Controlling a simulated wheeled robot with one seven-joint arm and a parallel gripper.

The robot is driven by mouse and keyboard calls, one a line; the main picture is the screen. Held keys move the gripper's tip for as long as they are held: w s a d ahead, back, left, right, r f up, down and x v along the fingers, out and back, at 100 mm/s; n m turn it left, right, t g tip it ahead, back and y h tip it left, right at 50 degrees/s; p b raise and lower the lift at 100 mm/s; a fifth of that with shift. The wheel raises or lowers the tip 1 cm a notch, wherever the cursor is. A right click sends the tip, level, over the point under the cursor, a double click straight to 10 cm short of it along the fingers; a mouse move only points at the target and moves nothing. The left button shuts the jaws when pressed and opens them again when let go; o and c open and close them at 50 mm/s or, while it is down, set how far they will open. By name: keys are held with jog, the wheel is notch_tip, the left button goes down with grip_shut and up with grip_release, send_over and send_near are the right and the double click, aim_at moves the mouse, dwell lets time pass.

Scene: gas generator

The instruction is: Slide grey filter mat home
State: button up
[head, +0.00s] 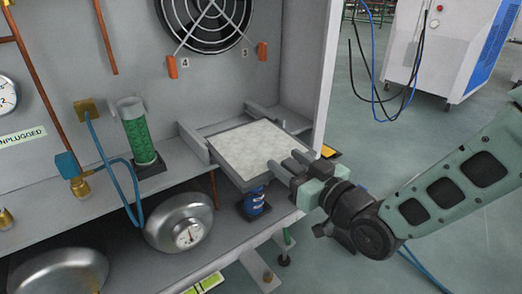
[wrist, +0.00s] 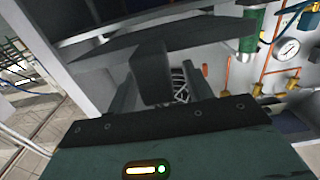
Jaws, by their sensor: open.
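The grey filter mat (head: 255,148) is a pale square pad lying flat in a dark grey tray frame (head: 246,184). The tray sits between two grey guide rails (head: 193,141) on the cabinet shelf and sticks out past the shelf's front edge. My gripper (head: 289,164) is open at the tray's front right edge, its fingers close to the rim. I cannot tell whether they touch it. In the wrist view, my dark fingers (wrist: 178,85) point into the cabinet, under a broad dark slab (wrist: 130,42) that is probably the tray; the mat's pale top is not visible there.
A green-filled cylinder (head: 138,132) stands left of the rails. A fan grille (head: 205,18) is on the back wall. A blue can (head: 255,202) is below the tray, and a round metal vessel (head: 180,222) is on the lower shelf. The cabinet's side wall (head: 318,70) rises on the right.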

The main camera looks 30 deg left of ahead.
aim_at(259, 146)
grip_shut()
jog(key=shift+f+b+x, duration=0.15)
jog(key=shift+b+x, duration=0.2)
jog(key=shift+x, duration=2.25)
jog(key=shift+f+b+x, duration=0.15)
jog(key=shift+b+x, duration=0.15)
jog(key=shift+x, duration=2.35)
jog(key=shift+a, duration=0.2)
grip_release()
jog(key=shift+w+f, duration=0.1)
jog(key=shift+a+r, duration=0.1)
jog(key=shift+r, duration=0.15)
